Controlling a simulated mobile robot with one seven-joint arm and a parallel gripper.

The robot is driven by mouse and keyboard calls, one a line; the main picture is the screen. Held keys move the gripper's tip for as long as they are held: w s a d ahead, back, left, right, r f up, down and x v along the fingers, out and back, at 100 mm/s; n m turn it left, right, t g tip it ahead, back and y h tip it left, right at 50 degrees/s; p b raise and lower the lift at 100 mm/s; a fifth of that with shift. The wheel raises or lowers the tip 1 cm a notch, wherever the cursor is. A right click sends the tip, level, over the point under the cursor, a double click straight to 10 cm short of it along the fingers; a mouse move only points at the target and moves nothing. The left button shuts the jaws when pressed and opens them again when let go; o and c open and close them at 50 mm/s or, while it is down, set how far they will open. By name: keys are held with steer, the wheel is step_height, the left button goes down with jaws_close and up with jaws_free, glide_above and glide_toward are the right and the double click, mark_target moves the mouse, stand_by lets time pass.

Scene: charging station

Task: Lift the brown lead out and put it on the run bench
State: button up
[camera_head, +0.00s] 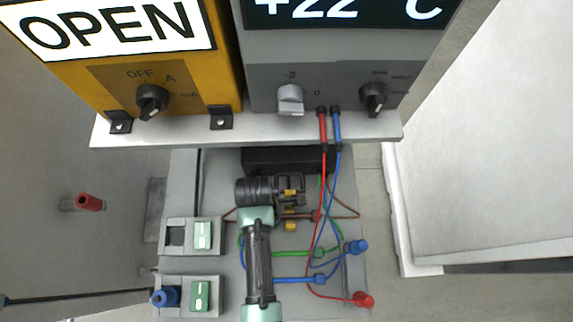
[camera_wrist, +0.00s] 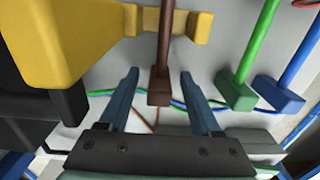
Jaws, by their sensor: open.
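The brown lead (camera_wrist: 163,50) runs down the middle of the wrist view and ends in a brown block. My gripper (camera_wrist: 160,76) is open, with one blue finger on each side of the brown lead's end. There is a visible gap to each finger, and I cannot tell how deep the lead sits between them. I cannot tell which surface is the run bench.
A green lead (camera_head: 297,254) and a blue lead (camera_head: 295,281) lie nearby, with loose wires around them. A yellow block (camera_wrist: 185,25) is close to the brown lead. A shelf (camera_head: 330,129) with two meters stands behind. A white surface (camera_head: 480,160) at right is clear.

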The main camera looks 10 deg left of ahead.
jaws_close()
stand_by(0.5)
steer(key=shift+r, duration=0.4)
step_height(320, 180, up, 12)
steer(key=shift+w+f, duration=0.1)
steer(key=shift+f, duration=0.1)
steer(key=s+a+b, duration=0.1)
steer(key=s+a, duration=0.1)
steer(key=a, duration=0.6)
steer(key=s+a+b, duration=0.2)
steer(key=s+a, duration=0.1)
steer(key=a, duration=0.6)
steer(key=shift+f, duration=0.2)
